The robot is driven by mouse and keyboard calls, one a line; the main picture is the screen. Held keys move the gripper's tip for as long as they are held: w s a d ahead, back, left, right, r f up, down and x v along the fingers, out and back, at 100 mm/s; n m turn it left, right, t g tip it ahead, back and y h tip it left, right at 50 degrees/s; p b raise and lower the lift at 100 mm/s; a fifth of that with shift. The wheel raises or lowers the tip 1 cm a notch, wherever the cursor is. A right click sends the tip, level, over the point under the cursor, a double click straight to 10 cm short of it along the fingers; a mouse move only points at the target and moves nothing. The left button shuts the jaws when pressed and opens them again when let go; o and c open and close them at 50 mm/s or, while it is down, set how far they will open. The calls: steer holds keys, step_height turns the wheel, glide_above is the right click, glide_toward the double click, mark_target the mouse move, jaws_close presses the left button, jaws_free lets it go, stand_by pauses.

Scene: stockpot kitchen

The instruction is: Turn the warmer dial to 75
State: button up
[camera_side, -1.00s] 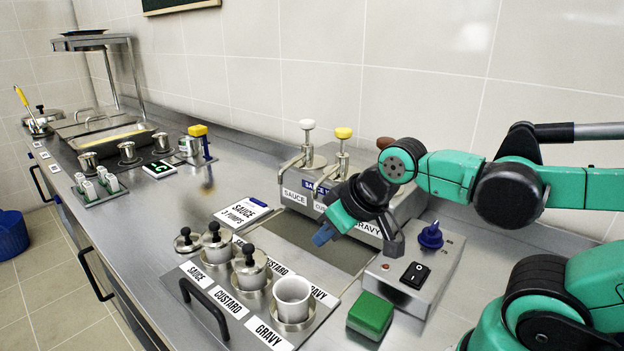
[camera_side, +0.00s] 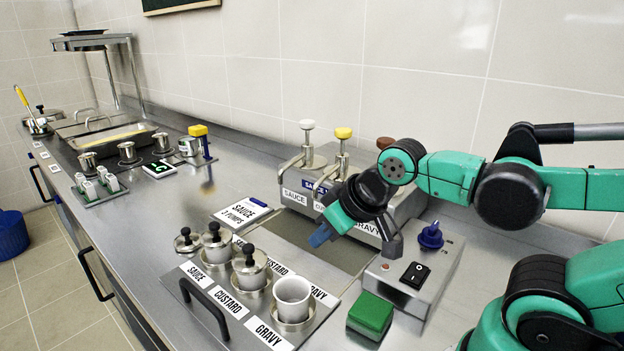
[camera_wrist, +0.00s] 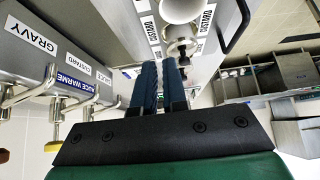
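The warmer dial (camera_side: 431,236) is a dark blue knob on top of a grey control box (camera_side: 440,268), right of the warmer. Its pointer and scale are too small to read. My gripper (camera_side: 322,235) hangs left of the dial, above the counter in front of the warmer, and is apart from the dial. Its blue fingers also show in the wrist view (camera_wrist: 160,85), lying close together with nothing visible between them. The dial does not show in the wrist view.
The warmer (camera_side: 300,196) with several pumps stands behind my gripper. A black rocker switch (camera_side: 415,275) sits before the dial. A green block (camera_side: 370,315) lies in front of the box. A labelled rack (camera_side: 245,325) holds a white cup (camera_side: 292,297) and lidded pots.

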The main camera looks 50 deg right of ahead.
steer(key=o, duration=0.3)
steer(key=shift+r, duration=0.15)
steer(key=o, duration=0.4)
steer(key=shift+r, duration=0.4)
steer(key=o, duration=0.3)
steer(key=r, duration=0.4)
steer(key=shift+d+r, duration=0.1)
steer(key=shift+d, duration=0.3)
steer(key=shift+o, duration=0.2)
steer(key=n+g, duration=0.5)
steer(key=g, duration=0.2)
glide_above(434, 225)
step_height(434, 225, down, 8)
steer(key=shift+d+r, duration=0.1)
steer(key=shift+r, duration=0.1)
steer(key=shift+m, duration=0.3)
steer(key=shift+f, duration=3.25)
